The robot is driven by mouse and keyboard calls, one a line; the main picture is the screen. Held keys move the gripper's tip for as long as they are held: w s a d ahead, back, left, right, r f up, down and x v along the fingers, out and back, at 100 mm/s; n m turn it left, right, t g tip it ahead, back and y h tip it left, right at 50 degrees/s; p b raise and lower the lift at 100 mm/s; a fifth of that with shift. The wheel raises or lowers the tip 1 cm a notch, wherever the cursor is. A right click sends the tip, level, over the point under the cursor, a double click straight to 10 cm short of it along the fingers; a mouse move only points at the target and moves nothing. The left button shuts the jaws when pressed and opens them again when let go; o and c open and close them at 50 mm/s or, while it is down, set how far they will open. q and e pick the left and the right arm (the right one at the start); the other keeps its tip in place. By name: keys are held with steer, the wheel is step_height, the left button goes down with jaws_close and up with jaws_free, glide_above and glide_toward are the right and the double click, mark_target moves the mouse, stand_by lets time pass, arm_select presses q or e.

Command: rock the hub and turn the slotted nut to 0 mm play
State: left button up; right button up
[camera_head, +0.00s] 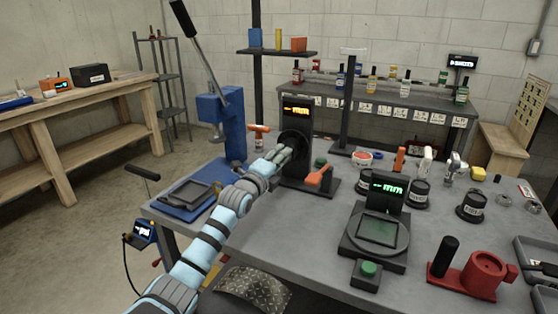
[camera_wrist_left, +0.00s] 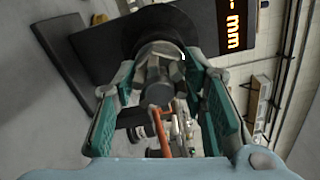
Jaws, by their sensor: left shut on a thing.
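A black test stand (camera_head: 297,120) on the bench carries an orange display reading "-- mm". The round black hub (camera_head: 291,136) sits on its face, and shows in the wrist view (camera_wrist_left: 160,28) with a silver ring at its middle. My left gripper (camera_head: 284,154) reaches the front of the hub. In the wrist view its teal-padded jaws (camera_wrist_left: 165,95) are closed around the grey part at the hub's centre, which looks to be the slotted nut (camera_wrist_left: 157,88). The jaws hide part of it, and its slots are not clear. My right gripper is not in view.
An orange lever (camera_head: 318,177) lies at the stand's base, close to the gripper. A blue press (camera_head: 221,120) with a long handle stands left. A gauge with a green display (camera_head: 387,187) and a red fixture (camera_head: 484,272) stand right. The front middle of the bench is fairly clear.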

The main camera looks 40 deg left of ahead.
arm_select(q)
steer(key=shift+f, duration=0.2)
steer(key=o, duration=0.9)
steer(key=shift+o, duration=1.3)
steer(key=shift+r, duration=0.1)
steer(key=s+d, duration=0.2)
steer(key=s, duration=1)
steer(key=shift+a, duration=0.15)
